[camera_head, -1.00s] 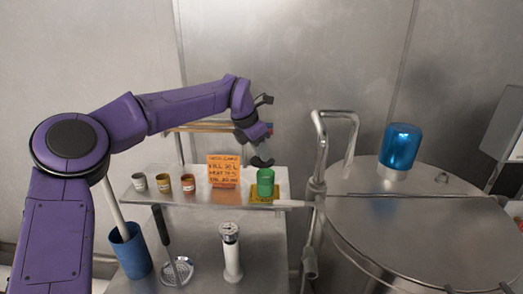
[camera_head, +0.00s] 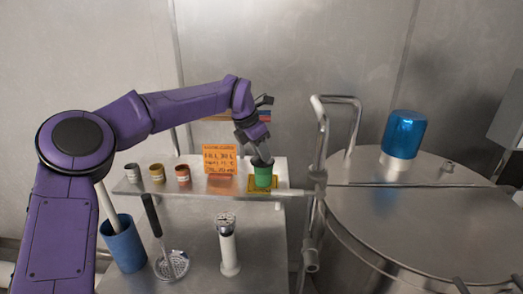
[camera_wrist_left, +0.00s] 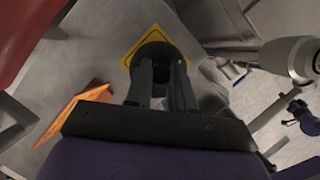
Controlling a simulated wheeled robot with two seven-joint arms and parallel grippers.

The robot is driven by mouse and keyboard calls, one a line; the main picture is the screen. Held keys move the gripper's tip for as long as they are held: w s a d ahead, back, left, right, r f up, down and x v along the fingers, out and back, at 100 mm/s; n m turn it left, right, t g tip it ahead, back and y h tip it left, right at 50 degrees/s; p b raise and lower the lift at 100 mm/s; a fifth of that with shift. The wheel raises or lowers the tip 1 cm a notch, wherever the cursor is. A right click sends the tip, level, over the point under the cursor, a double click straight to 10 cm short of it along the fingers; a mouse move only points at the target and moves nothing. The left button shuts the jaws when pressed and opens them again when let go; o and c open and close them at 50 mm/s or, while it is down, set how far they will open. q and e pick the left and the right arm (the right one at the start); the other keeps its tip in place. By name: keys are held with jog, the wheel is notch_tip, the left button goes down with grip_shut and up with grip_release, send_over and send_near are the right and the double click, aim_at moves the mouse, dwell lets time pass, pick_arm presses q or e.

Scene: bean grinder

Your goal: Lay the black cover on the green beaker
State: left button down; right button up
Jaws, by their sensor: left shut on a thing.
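The green beaker (camera_head: 263,178) stands upright on a yellow mat (camera_head: 252,188) on the steel shelf. The black cover (camera_head: 262,162) is at the top of the beaker, over its mouth, and appears to meet the rim. My left gripper (camera_head: 257,150) is above the beaker, pointing down, shut on the cover. In the left wrist view the fingers (camera_wrist_left: 160,76) are at the dark round cover (camera_wrist_left: 156,49), which hides the beaker below. The yellow mat (camera_wrist_left: 178,29) shows around it.
An orange note sign (camera_head: 220,159) stands left of the beaker, with several small cups (camera_head: 157,173) further left. A metal pipe (camera_head: 319,150) rises to the right, beside a large steel drum with a blue-topped part (camera_head: 403,135). A blue container (camera_head: 123,244) stands lower left.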

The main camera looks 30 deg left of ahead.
pick_arm(q)
jog(key=shift+f, duration=0.1)
jog(key=c, duration=0.9)
grip_release()
jog(key=shift+w+f, duration=0.1)
jog(key=b+v, duration=0.1)
jog(key=v, duration=0.9)
jog(key=shift+r, duration=0.3)
